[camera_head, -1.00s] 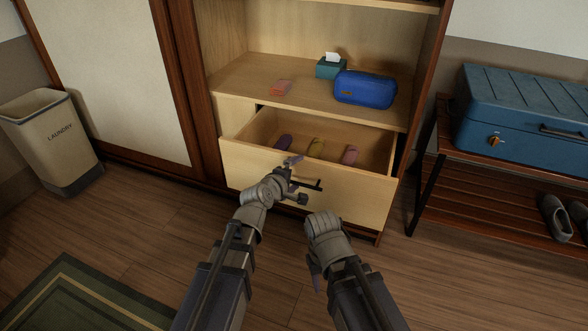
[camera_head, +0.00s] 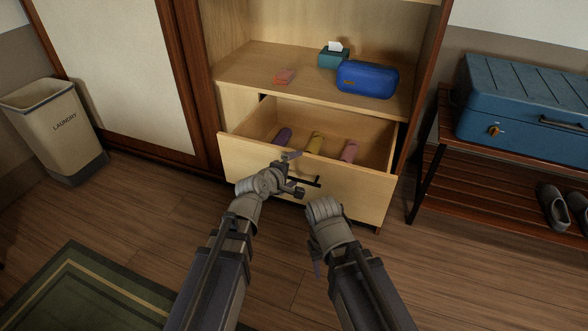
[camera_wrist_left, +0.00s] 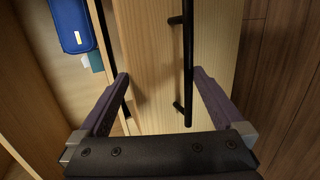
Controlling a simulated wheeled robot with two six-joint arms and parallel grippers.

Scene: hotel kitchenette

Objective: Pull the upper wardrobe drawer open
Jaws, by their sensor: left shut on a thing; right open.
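The upper wardrobe drawer (camera_head: 235,151), light wood, stands well out of the cabinet, its inside showing from above. In the left wrist view the handle (camera_wrist_left: 188,50) runs between the two fingers (camera_wrist_left: 160,95); the exact contact is hard to see. My right gripper (camera_head: 316,258) is low in front of the drawer, empty, its fingers mostly hidden by its wrist.
A luggage rack (camera_head: 440,190) with a blue suitcase (camera_head: 520,105) stands right. A laundry bin (camera_head: 60,135) stands left. Floor before the drawer is clear.

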